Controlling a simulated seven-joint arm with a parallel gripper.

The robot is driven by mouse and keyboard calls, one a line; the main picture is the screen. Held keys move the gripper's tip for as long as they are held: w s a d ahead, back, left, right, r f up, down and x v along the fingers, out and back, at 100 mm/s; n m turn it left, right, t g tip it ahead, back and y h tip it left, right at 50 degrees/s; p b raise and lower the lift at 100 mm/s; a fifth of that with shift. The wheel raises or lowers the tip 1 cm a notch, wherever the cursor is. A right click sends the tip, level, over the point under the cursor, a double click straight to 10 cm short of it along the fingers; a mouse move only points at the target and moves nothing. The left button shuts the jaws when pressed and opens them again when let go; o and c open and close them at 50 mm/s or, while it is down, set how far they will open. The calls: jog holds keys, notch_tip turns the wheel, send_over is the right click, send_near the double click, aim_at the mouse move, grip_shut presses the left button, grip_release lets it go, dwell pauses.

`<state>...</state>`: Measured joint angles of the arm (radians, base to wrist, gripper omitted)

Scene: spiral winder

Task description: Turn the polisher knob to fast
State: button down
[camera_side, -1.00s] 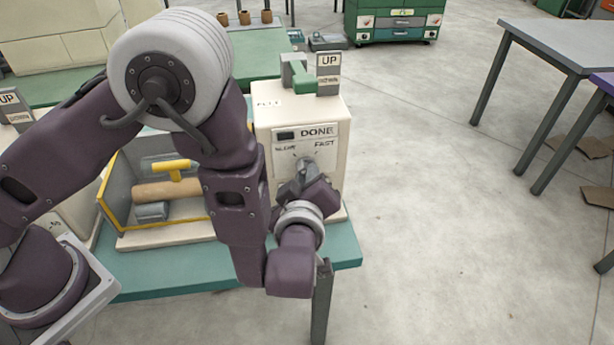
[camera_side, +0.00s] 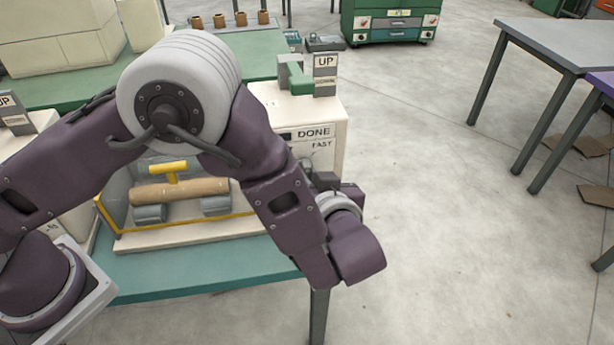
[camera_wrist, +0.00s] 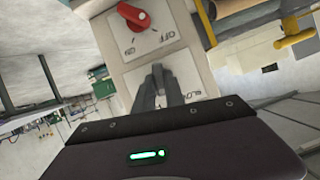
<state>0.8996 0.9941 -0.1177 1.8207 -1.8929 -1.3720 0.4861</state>
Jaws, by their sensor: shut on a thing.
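The cream polisher box (camera_side: 318,107) stands at the right end of the bench. Its front panel carries the words DONE (camera_side: 313,132) and FAST (camera_side: 322,144); my arm covers the SLOW side in the side view. My gripper (camera_side: 322,182) is in front of the panel, partly hidden by my arm. In the wrist view my gripper (camera_wrist: 158,80) has its fingers closed together at the lower panel, shut on the speed knob. The fingers hide the knob, so where it points cannot be read. A separate red knob (camera_wrist: 134,16) with ON and OFF marks shows above.
A roller (camera_side: 180,190) in a yellow-edged open housing (camera_side: 107,212) sits left of the box.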

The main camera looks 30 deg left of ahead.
jog(key=m+g+y, duration=0.1)
jog(key=m, duration=0.1)
jog(key=m+y, duration=0.1)
jog(key=m, duration=0.1)
jog(key=shift+w+d+f+g, duration=0.1)
jog(key=shift+d+f+g, duration=0.1)
jog(key=shift+g, duration=0.2)
dwell(0.4)
jog(key=c, duration=1.4)
grip_release()
jog(key=v, duration=0.7)
jog(key=shift+w+d, duration=0.1)
